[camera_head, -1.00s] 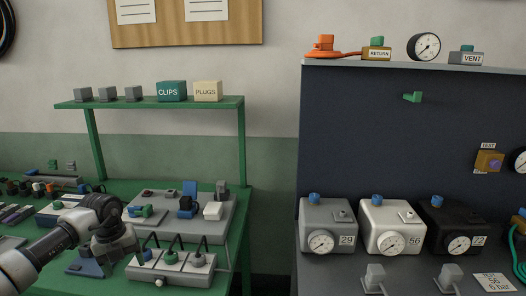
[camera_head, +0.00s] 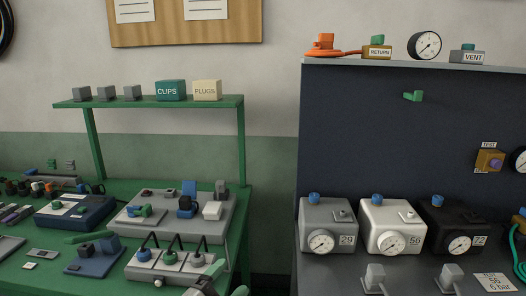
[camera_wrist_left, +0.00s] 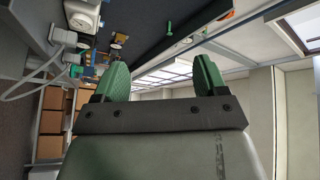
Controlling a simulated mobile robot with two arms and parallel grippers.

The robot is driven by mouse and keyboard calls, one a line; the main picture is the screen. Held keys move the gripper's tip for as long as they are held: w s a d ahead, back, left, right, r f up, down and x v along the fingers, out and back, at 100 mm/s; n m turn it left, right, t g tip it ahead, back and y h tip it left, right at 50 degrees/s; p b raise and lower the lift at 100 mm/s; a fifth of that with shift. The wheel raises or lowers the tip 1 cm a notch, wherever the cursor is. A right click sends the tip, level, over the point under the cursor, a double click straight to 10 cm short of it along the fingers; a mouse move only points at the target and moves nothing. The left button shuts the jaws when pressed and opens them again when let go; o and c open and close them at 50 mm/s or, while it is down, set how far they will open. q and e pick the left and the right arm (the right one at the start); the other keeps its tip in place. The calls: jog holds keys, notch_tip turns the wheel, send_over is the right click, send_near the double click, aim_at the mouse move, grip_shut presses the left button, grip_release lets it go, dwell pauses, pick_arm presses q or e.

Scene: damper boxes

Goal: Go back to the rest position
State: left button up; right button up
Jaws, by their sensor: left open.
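My left gripper (camera_head: 229,280) shows only in part at the bottom edge of the head view, in front of the green bench. In the left wrist view its two green fingers (camera_wrist_left: 160,80) stand wide apart with nothing between them. It is open and empty. The left wrist view is tilted over, with shelving and boxes on its left side and windows beyond the fingers. Most of my left arm is out of the head view. My right gripper is in neither view now.
The green bench (camera_head: 30,277) holds a grey tray (camera_head: 125,222), a blue case (camera_head: 75,213) and small parts. On the right, a grey box (camera_head: 328,222), a white box (camera_head: 391,225) and a black box (camera_head: 452,228) stand with gauges before a dark panel (camera_head: 375,130).

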pick_arm(q)
jog(key=s+a+f+n+g+y, duration=0.4)
jog(key=s+a+f+n+y, duration=0.7)
jog(key=n+y, duration=0.3)
jog(key=s+a+f+n+g+h, duration=0.1)
jog(key=s+f+g, duration=0.3)
jog(key=s, duration=0.5)
jog(key=s+a+f+n+g+h, duration=0.1)
jog(key=s+a+f+n+g, duration=0.1)
jog(key=s+g, duration=0.5)
notch_tip(320, 180, down, 24)
jog(key=s, duration=0.3)
jog(key=s+a+f, duration=0.2)
jog(key=s+f, duration=1.4)
jog(key=f, duration=0.1)
jog(key=shift+s+a+f+m+g, duration=0.2)
jog(key=shift+f+m+g, duration=0.1)
jog(key=shift+f+m, duration=0.1)
